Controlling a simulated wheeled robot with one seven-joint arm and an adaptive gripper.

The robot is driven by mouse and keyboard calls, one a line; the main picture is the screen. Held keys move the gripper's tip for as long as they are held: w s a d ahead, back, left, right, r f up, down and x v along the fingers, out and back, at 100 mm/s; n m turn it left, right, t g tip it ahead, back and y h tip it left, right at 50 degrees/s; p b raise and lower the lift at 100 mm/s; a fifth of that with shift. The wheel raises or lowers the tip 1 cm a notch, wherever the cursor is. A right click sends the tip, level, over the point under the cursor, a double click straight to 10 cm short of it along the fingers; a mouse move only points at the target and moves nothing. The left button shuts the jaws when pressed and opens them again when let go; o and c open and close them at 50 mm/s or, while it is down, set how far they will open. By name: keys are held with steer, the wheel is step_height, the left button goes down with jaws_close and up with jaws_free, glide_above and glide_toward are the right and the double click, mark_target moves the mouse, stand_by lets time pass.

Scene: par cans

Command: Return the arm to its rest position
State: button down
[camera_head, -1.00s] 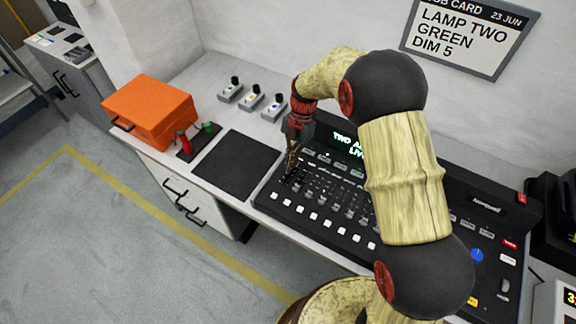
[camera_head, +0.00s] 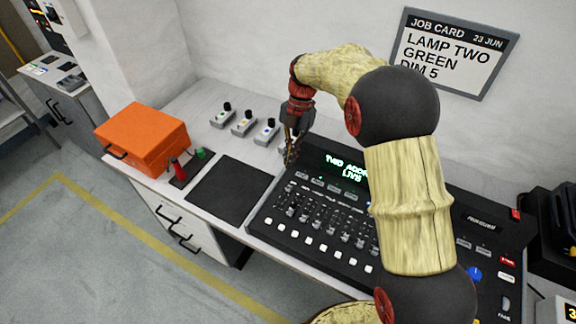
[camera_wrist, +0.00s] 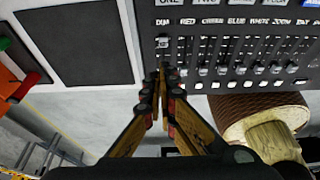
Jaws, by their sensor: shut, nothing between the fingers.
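My gripper (camera_head: 289,154) hangs over the back left part of the lighting console (camera_head: 262,222) in the head view, fingers pointing down. It is shut with nothing between the fingers. In the wrist view my gripper (camera_wrist: 161,72) shows its fingertips together in front of the console's fader rows (camera_wrist: 235,68), near the DIM and RED columns. The fingertips look apart from the faders. My arm spans the right half of the head view and hides part of the console. The console's screen (camera_head: 345,168) shows green-white text, partly covered.
An orange case (camera_head: 140,137), a black panel with red and green controls (camera_head: 188,168), several small switch boxes (camera_head: 243,124) and a black mat (camera_head: 232,190) lie on the bench to the left. The job card (camera_head: 455,52) hangs on the wall. Dark equipment (camera_head: 555,220) stands at right.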

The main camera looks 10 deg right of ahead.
stand_by(0.6)
steer(key=s+d+r+m+t, duration=0.2)
steer(key=s+r+m, duration=0.3)
steer(key=s+m, duration=0.4)
steer(key=s+d+r+m+t+h, duration=0.1)
steer(key=s+d+r+m+t, duration=0.2)
steer(key=s+m, duration=0.7)
steer(key=s+d+r+m+t+h, duration=0.1)
steer(key=s+d+r+m+t, duration=0.2)
steer(key=s+r+m, duration=0.5)
steer(key=shift+s+m+t, duration=0.3)
steer(key=shift+s+m, duration=0.4)
steer(key=shift+s, duration=0.35)
